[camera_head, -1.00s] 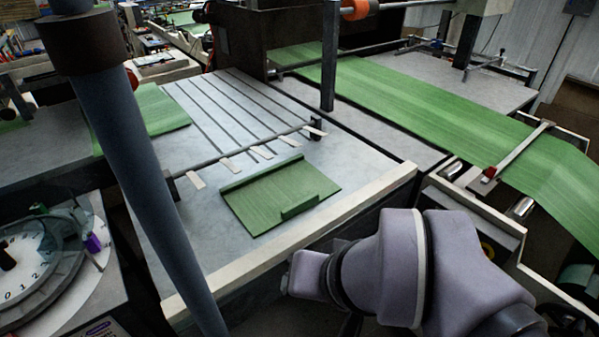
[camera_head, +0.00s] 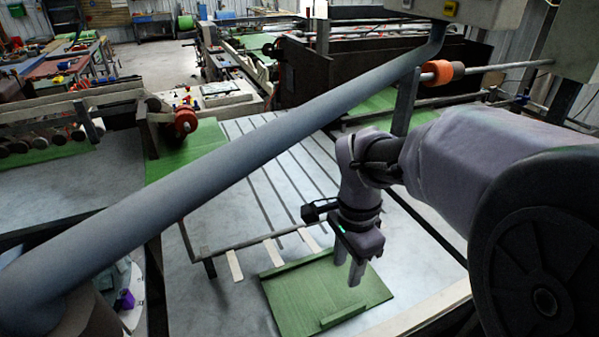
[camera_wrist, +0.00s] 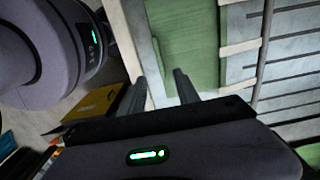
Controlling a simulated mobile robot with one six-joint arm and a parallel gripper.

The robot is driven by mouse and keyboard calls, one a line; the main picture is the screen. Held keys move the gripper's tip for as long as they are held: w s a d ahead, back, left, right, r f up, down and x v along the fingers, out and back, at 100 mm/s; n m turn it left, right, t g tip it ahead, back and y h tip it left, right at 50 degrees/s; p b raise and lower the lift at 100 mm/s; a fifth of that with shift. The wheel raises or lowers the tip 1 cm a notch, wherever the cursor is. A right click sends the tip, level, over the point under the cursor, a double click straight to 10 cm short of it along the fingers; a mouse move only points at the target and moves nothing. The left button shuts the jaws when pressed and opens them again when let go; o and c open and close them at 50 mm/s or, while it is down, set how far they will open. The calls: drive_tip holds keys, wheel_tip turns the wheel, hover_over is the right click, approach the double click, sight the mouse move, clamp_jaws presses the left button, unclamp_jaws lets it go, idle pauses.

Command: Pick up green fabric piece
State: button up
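The green fabric piece (camera_head: 320,292) lies flat on the grey metal table, with a folded strip along its back edge and a small raised flap near its front edge. It also shows at the top of the wrist view (camera_wrist: 190,40). My gripper (camera_head: 356,274) points down above the piece's right part in the head view and covers a little of it. The two fingers are apart with nothing between them, as the wrist view (camera_wrist: 160,90) shows. The fingers appear apart from the fabric, but the exact height is hard to tell.
The table (camera_head: 225,300) has a pale raised front rail (camera_head: 425,308). A bar with several pale tabs (camera_head: 235,265) runs behind the piece. A thick grey diagonal pipe (camera_head: 230,165) crosses the head view. A yellow item (camera_wrist: 92,92) lies left of the fingers in the wrist view.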

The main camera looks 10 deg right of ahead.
drive_tip(key=b, duration=0.4)
hover_over(344, 312)
drive_tip(key=a, duration=0.1)
wheel_tip(344, 312, down, 12)
drive_tip(key=shift+f, duration=0.1)
drive_tip(key=f, duration=0.1)
drive_tip(key=f+b, duration=0.1)
drive_tip(key=f, duration=0.1)
drive_tip(key=d+f+b, duration=0.1)
drive_tip(key=f, duration=0.1)
drive_tip(key=shift+r, duration=0.1)
clamp_jaws()
